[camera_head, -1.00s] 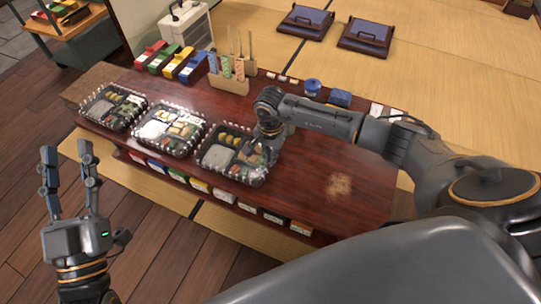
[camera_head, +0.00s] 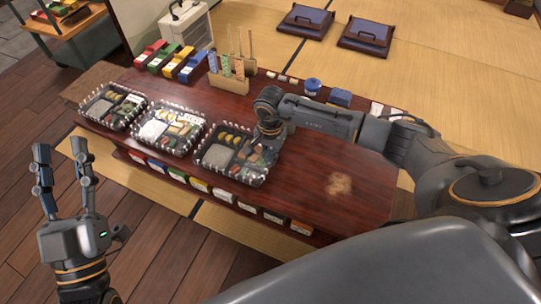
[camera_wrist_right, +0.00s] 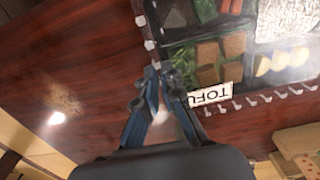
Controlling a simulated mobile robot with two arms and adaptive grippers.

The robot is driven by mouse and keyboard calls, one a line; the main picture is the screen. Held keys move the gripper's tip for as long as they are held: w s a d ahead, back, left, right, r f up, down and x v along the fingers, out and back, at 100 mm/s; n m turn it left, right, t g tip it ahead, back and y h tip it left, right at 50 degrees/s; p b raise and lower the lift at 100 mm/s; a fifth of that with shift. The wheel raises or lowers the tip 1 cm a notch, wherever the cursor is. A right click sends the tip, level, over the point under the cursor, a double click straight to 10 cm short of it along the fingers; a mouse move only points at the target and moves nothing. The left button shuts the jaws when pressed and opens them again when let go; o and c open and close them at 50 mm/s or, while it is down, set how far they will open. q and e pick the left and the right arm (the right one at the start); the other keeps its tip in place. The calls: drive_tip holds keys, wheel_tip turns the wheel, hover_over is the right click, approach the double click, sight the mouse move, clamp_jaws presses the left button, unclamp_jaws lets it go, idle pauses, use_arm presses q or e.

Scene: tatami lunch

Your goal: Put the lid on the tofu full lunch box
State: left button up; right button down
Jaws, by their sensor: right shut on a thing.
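The tofu lunch box (camera_head: 203,165) is the rightmost of three dark, divided boxes on the low table, filled with food. In the right wrist view, a white card marked TOFU (camera_wrist_right: 212,95) lies at its edge beside my fingers. My right gripper (camera_head: 266,150) is low at the box's right end. Its fingertips (camera_wrist_right: 159,72) are close together at the box edge, shut on what looks like the clear lid. The lid is see-through and its outline is hard to make out; I cannot tell whether it is seated. My left gripper (camera_head: 60,146) is open and empty, left of the table.
Two more filled boxes, a middle one (camera_head: 157,143) and a left one (camera_head: 97,117), stand in a row. Coloured boxes (camera_head: 180,63) and a wooden utensil holder (camera_head: 228,85) stand behind. The table's right part (camera_head: 310,190) is mostly clear.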

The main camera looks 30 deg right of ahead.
use_arm(q)
drive_tip(key=shift+s+r, duration=0.15)
drive_tip(key=shift+r, duration=0.05)
idle(0.4)
drive_tip(key=shift+s+r+t, duration=0.3)
drive_tip(key=shift+r+t, duration=0.15)
drive_tip(key=shift+t, duration=0.05)
use_arm(e)
drive_tip(key=shift+f, duration=0.15)
use_arm(q)
drive_tip(key=shift+s+r, duration=0.1)
drive_tip(key=shift+r, duration=0.15)
use_arm(e)
drive_tip(key=c, duration=1.4)
unclamp_jaws()
use_arm(q)
drive_tip(key=shift+f, duration=0.1)
use_arm(e)
drive_tip(key=shift+o, duration=0.3)
drive_tip(key=o, duration=0.5)
use_arm(q)
drive_tip(key=shift+f, duration=0.1)
